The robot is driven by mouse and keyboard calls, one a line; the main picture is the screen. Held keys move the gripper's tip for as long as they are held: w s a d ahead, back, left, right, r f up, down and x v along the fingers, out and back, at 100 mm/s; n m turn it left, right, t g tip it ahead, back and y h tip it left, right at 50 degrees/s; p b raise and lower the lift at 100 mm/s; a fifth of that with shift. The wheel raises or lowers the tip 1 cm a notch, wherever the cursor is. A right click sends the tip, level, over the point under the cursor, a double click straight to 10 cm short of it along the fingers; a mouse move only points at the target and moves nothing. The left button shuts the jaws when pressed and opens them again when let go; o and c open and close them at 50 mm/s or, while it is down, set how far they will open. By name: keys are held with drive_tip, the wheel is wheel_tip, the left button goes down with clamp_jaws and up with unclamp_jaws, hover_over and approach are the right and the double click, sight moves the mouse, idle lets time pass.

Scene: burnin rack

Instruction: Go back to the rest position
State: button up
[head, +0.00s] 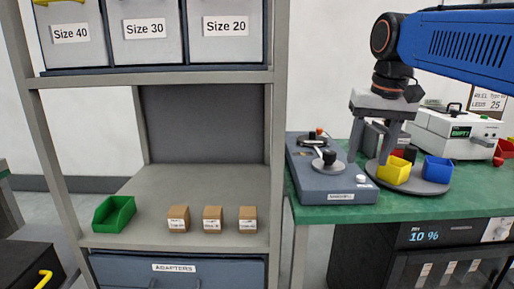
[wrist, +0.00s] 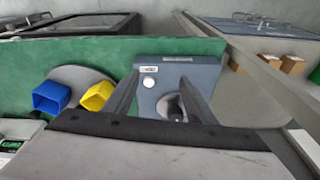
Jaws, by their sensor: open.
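My gripper (head: 373,138) hangs from my blue arm at the right of the head view, above the green-topped bench (head: 437,200). Its two fingers point down and stand apart with nothing between them. In the wrist view my gripper (wrist: 155,98) shows its fingers spread over the grey-blue device (wrist: 205,68), which has a white button and a dark knob. In the head view this device (head: 340,188) sits on the bench left of the fingers. A yellow bin (head: 394,171) and a blue bin (head: 438,169) stand on a round grey plate near the fingers.
A grey rack (head: 278,130) stands at the left, holding a green bin (head: 114,214), several small cardboard boxes (head: 213,218) and drawers labelled by size. A white machine (head: 455,132) stands at the bench's back right. A dark unit showing 10 % (head: 430,236) is under the bench.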

drive_tip(key=s+d+f+t, duration=0.1)
drive_tip(key=s+f, duration=0.8)
drive_tip(key=f, duration=0.4)
drive_tip(key=s+d+f+n+t, duration=0.1)
drive_tip(key=s+f, duration=0.8)
drive_tip(key=f, duration=0.4)
drive_tip(key=shift+s+d+n, duration=0.2)
drive_tip(key=shift+d+n, duration=0.1)
drive_tip(key=shift+d, duration=0.05)
